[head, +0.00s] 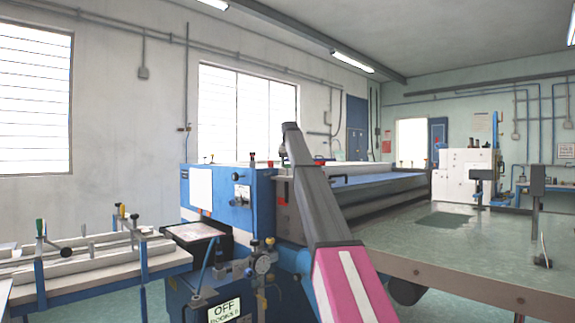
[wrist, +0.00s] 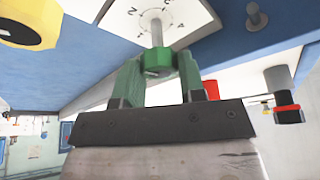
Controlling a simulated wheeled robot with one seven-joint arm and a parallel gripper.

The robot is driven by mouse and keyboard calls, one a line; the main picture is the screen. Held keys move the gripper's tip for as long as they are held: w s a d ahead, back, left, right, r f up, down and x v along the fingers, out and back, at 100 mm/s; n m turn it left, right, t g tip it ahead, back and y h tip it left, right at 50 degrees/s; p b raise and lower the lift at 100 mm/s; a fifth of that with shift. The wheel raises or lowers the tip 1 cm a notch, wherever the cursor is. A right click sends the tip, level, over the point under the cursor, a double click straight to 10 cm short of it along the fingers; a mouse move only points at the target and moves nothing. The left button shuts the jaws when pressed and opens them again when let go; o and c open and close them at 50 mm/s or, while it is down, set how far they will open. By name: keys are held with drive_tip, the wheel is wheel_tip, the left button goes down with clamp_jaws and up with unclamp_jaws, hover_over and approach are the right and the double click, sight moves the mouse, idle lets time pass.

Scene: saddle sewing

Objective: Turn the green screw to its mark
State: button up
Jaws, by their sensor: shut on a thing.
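The green screw (wrist: 157,61) shows in the wrist view as a green knob on a grey shaft. Its shaft rises to a white plate (wrist: 138,18) with letters and tick marks. My gripper (wrist: 155,72) is shut on the green screw, one greenish finger on each side of it. Which mark the screw points to cannot be told. In the head view my arm stands in front of the blue machine (head: 228,190), and the green screw cannot be made out there.
A yellow-rimmed knob (wrist: 35,22) is at the upper left of the wrist view. A black post with a red ring (wrist: 285,105) is at the right, and a small red knob (wrist: 211,89) is close to the right finger. The head view shows a wide green table (head: 470,240) at right.

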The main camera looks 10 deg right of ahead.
drive_tip(key=o, duration=0.9)
drive_tip(key=shift+o, duration=0.2)
drive_tip(key=shift+r, duration=0.1)
drive_tip(key=v, duration=1)
drive_tip(key=shift+s+r, duration=0.2)
drive_tip(key=shift+r, duration=0.1)
